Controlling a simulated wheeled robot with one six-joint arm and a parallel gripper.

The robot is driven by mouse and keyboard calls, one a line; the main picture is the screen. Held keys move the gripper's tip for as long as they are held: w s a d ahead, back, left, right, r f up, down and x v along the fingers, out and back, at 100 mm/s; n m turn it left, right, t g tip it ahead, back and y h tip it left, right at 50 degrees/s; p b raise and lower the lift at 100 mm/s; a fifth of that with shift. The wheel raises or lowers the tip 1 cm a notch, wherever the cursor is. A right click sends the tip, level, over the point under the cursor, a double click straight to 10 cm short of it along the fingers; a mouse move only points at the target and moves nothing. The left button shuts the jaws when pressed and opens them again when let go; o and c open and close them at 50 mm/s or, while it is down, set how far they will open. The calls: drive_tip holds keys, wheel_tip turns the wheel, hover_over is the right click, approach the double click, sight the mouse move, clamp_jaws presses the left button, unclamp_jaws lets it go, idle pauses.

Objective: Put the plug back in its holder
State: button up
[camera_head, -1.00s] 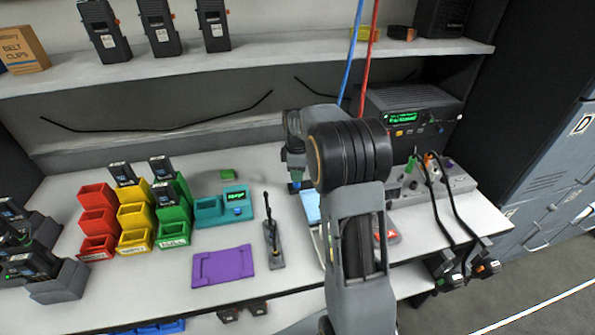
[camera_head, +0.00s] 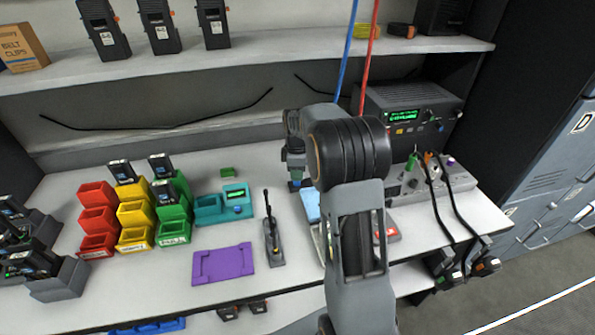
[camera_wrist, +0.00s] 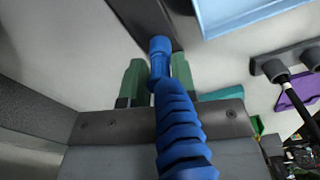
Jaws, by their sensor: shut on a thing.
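My gripper (camera_wrist: 157,85) has green fingertips, which are shut on a blue plug (camera_wrist: 160,47) with a ribbed sleeve (camera_wrist: 183,140) in the wrist view. The plug's tip points up the picture, close to a dark grey bar (camera_wrist: 143,18); I cannot tell whether they touch. A blue cable (camera_head: 348,50) hangs from above and passes behind my arm. I cannot tell which thing is the plug's holder.
A grey socket panel (camera_head: 458,180) with black cables stands at right, below a radio unit (camera_head: 410,110). A stand with a black stick (camera_head: 272,245), a purple mat (camera_head: 222,265) and coloured bins (camera_head: 135,215) are farther left.

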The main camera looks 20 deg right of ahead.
drive_tip(key=shift+f, duration=0.3)
idle(0.6)
drive_tip(key=o, duration=0.9)
drive_tip(key=shift+c, duration=0.2)
